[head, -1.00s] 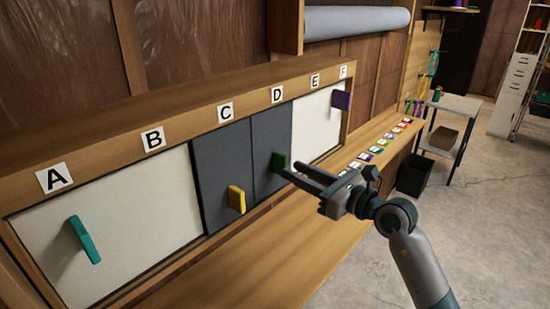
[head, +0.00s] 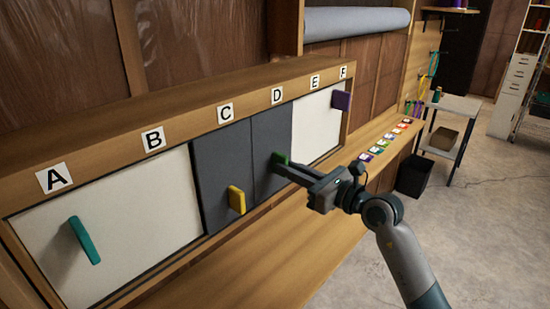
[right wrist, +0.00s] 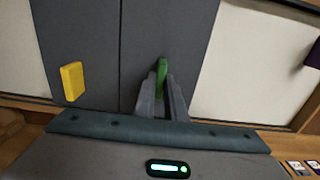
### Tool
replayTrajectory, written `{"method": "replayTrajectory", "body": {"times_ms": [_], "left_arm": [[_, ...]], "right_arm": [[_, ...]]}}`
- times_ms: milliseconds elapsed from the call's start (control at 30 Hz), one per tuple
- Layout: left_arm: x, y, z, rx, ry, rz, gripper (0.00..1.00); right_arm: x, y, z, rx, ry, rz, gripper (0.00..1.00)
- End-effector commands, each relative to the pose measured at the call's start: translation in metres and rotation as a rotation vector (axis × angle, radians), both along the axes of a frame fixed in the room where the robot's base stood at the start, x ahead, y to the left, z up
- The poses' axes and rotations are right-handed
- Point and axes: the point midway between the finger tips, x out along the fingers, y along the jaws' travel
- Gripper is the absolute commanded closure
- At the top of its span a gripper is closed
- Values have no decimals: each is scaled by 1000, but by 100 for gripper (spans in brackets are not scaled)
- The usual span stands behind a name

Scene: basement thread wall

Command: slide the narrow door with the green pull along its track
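The fingers hide the pull's lower part. My left gripper is not in view.
A second grey door with a yellow pull (head: 237,199) is directly left. A white door with a teal pull (head: 84,240) is far left; a white door with a purple pull (head: 342,100) is right. A wooden ledge (head: 270,258) runs below, with coloured cards (head: 385,142) on it.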

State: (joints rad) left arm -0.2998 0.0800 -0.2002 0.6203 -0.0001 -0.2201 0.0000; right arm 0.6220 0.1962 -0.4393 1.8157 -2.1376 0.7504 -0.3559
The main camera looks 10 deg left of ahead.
Motion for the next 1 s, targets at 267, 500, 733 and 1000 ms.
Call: {"method": "replayTrajectory", "body": {"times_ms": [267,500,733,1000], "left_arm": [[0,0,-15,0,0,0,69],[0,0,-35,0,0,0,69],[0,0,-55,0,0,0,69],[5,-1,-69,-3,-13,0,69]], "right_arm": [[15,-11,-4,-1,0,-2,100],[37,-27,-5,-1,0,-1,100],[59,-43,-5,-2,0,-2,100],[77,-56,-3,-1,2,-1,100]]}}
